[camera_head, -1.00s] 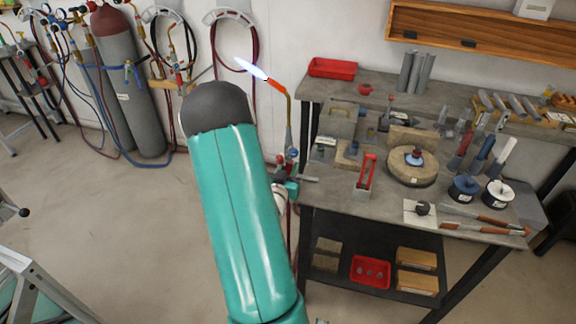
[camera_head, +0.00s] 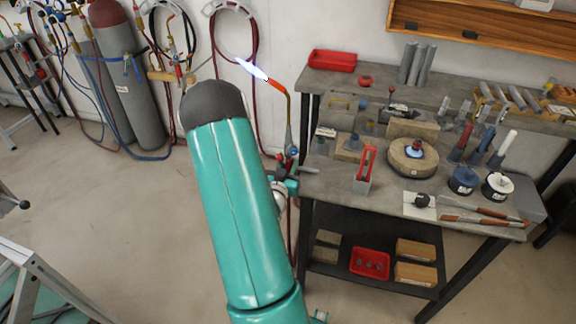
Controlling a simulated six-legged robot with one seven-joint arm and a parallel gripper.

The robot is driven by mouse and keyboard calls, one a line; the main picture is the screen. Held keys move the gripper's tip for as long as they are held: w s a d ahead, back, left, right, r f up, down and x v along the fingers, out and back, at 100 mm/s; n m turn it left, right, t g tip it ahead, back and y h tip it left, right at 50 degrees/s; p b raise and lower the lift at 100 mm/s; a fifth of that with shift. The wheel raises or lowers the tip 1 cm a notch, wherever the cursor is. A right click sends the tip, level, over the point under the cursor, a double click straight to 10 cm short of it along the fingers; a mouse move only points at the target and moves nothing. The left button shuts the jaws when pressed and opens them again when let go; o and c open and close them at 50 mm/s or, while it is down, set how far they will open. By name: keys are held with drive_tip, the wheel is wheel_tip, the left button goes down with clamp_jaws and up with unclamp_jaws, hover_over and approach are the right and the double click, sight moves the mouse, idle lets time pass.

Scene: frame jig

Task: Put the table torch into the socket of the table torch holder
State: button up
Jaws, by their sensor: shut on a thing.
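The table torch (camera_head: 289,128) has a bent brass neck, an orange tip and a lit blue-white flame pointing up and left. A red upright frame on a grey block (camera_head: 364,170) stands near the bench's left front and looks like the table torch holder. Its socket cannot be made out. The torch is left of this frame and apart from it in the picture.
The workbench (camera_head: 390,203) holds a round firebrick (camera_head: 411,158), two dark tins, rods and blocks. A red tray (camera_head: 332,60) lies at the back left. A lower shelf carries a red bin (camera_head: 370,263) and bricks. Gas cylinders stand by the wall.

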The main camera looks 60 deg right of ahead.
drive_tip(key=shift+f, duration=0.55)
idle(0.8)
drive_tip(key=o, duration=1.1)
drive_tip(key=shift+o, duration=0.2)
drive_tip(key=shift+a, duration=0.15)
